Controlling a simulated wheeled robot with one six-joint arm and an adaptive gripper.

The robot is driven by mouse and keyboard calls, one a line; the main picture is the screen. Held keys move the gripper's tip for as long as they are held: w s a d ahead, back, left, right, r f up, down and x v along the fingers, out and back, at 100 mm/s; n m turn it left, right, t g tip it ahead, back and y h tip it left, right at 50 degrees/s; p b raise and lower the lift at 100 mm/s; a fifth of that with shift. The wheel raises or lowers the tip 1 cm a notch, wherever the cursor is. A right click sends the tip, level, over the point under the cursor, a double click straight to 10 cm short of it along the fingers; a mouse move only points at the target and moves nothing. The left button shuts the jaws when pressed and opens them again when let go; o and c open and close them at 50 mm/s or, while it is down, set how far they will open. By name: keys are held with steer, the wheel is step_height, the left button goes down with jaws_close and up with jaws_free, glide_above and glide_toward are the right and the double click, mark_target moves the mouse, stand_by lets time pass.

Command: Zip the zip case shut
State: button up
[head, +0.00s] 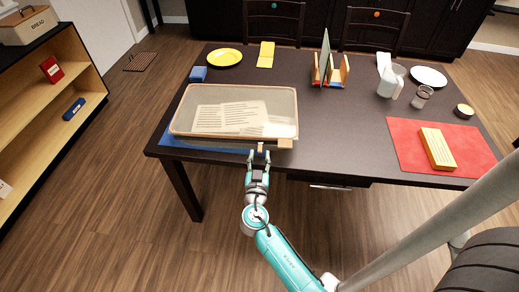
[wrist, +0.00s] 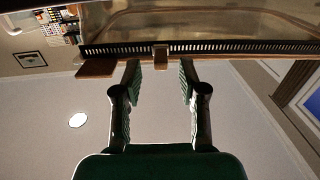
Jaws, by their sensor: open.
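The zip case (head: 235,93) is a flat, see-through case with a tan rim, lying at the table's front left with printed sheets inside. Its dark toothed zip (wrist: 230,48) runs along the front edge. A small tan slider (wrist: 160,56) sits on the zip; it also shows in the head view (head: 260,147). A brown tab (wrist: 97,68) is at one end of the zip, right of the slider in the head view. My gripper (head: 258,154) is open at the front edge, its fingertips (wrist: 160,68) on either side of the slider, with gaps visible.
A blue mat (head: 195,152) lies under the case. Yellow and blue items, a book stand (head: 330,75), a pitcher (head: 393,80) and a glass (head: 422,96) stand farther back. A red mat (head: 412,150) bears a yellow block (head: 437,149) at right. The table's middle is clear.

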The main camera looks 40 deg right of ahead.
mark_target(260, 148)
steer(key=shift+x, duration=1.95)
jaws_close()
